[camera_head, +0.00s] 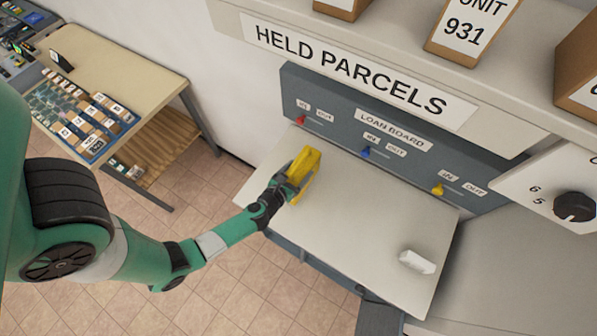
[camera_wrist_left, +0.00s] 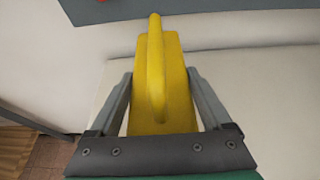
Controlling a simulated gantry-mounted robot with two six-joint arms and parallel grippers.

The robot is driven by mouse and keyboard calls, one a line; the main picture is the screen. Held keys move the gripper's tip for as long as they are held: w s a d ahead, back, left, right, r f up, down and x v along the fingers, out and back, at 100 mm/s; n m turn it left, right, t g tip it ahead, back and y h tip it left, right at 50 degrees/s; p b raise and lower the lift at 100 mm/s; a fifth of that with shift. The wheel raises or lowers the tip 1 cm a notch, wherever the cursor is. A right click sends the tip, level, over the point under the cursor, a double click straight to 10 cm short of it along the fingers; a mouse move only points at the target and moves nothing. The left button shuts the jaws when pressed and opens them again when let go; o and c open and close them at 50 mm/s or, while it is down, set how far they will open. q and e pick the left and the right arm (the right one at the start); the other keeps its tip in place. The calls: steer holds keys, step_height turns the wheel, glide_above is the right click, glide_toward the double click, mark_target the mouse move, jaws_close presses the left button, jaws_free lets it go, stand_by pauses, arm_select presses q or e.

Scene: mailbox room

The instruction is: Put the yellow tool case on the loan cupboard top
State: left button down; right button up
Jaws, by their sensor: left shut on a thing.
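The yellow tool case (camera_head: 304,172) is at the left part of the pale cupboard top (camera_head: 350,225), below the loan board. My left gripper (camera_head: 290,186) is shut on it. In the left wrist view the yellow tool case (camera_wrist_left: 161,85) sits between the two grey fingers of the left gripper (camera_wrist_left: 162,100), with its handle toward the camera. I cannot tell whether the case touches the top or is held just above it. My right gripper is not in view.
The grey loan board (camera_head: 395,145) with red, blue and yellow sliders rises behind the top. A white object (camera_head: 417,262) lies at the top's right front. A shelf with boxes overhangs above. The middle of the top is clear. A table (camera_head: 110,75) stands at left.

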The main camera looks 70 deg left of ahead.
arm_select(q)
steer(key=shift+w+a+f+b, duration=0.1)
steer(key=shift+a+f+b, duration=0.05)
steer(key=shift+f+b, duration=0.7)
steer(key=shift+w+a+f+b, duration=0.1)
steer(key=shift+f+b, duration=0.5)
steer(key=shift+f, duration=0.45)
steer(key=shift+r, duration=0.15)
jaws_free()
steer(key=shift+f, duration=0.25)
steer(key=shift+r, duration=0.1)
